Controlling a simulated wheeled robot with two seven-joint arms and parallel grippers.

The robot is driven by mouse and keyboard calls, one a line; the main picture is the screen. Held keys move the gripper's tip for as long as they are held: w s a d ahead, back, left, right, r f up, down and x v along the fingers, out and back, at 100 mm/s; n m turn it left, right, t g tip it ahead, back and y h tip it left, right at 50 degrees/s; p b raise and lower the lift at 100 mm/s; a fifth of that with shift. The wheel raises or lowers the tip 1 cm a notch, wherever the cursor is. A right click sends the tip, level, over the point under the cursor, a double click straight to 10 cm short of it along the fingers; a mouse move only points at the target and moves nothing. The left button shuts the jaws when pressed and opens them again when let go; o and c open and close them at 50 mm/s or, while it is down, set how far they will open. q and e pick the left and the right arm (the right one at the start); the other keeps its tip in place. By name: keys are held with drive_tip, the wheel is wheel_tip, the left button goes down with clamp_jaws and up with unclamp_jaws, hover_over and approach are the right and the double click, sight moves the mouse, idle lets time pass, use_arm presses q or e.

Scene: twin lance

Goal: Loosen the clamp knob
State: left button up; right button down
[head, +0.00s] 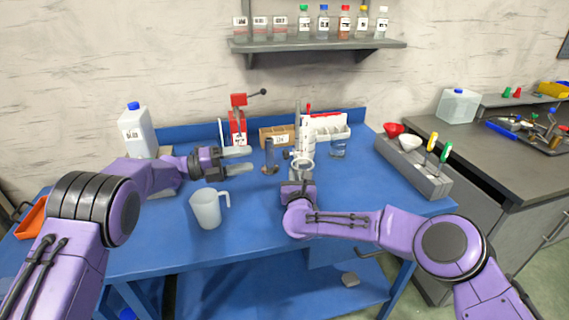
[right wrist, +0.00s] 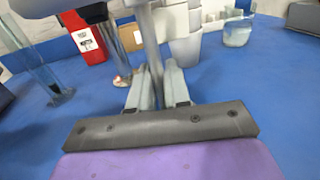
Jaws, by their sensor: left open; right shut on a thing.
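My right gripper (head: 298,182) is at the front of the blue bench's middle. In the right wrist view its fingers (right wrist: 159,88) are shut on an upright grey rod (right wrist: 150,40). The rod's top also shows in the head view (head: 297,116). A small dark part (head: 287,154) sits beside the rod; I cannot tell whether it is the clamp knob. My left gripper (head: 246,160) is open and empty, its fingers pointing right toward a dark grey upright cylinder (head: 270,154). It is apart from the rod.
A white jug (head: 207,209) stands in front of my left gripper. A red press (head: 238,122), a cardboard box (head: 277,136) and a glass beaker (head: 338,149) stand behind. A grey tool caddy (head: 425,176) is at right. The bench's front right is fairly clear.

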sight(288, 154)
use_arm(q)
drive_tip(key=w+d+m+t+y, duration=0.1)
drive_tip(key=w+d+m, duration=0.2)
drive_tip(key=d, duration=0.6)
drive_tip(key=shift+w+d+f+m+t, duration=0.25)
drive_tip(key=shift+m+t, duration=0.05)
drive_tip(key=shift+m, duration=0.9)
clamp_jaws()
